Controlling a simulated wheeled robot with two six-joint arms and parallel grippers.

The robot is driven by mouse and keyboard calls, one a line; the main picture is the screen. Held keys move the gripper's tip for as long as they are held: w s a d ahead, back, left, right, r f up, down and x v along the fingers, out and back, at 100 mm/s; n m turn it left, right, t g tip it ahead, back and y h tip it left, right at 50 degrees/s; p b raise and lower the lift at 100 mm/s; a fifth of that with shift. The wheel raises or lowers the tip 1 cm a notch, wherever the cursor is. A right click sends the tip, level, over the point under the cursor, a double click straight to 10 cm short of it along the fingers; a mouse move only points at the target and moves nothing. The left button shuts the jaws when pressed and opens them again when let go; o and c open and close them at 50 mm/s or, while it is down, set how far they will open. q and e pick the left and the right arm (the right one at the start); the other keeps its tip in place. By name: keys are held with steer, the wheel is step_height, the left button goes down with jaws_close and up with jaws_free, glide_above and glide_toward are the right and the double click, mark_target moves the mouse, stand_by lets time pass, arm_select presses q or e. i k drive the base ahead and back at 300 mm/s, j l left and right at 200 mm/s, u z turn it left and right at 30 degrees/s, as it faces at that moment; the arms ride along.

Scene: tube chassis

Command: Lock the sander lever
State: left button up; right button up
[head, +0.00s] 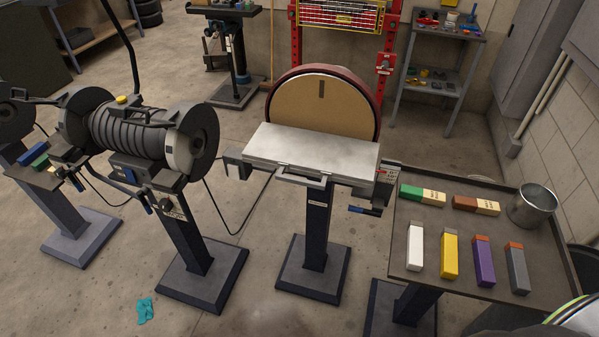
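A disc sander (322,92) stands in the middle on a dark pedestal. It has a large round tan disc in a dark red housing. Its flat light-grey table (305,148) lies in front of the disc, with a slot-like handle at the front edge. A small lever with a blue grip (363,211) shows below the table's right end, beside the pedestal. I cannot tell whether it is locked. Neither of my grippers is in view.
A bench grinder (130,125) stands to the left. On the right, a dark tray table (405,262) holds several coloured blocks and a metal bucket (535,205). A teal cloth-like item (145,310) lies on the floor.

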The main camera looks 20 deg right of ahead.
mark_target(354, 208)
steer(key=z, duration=1.05)
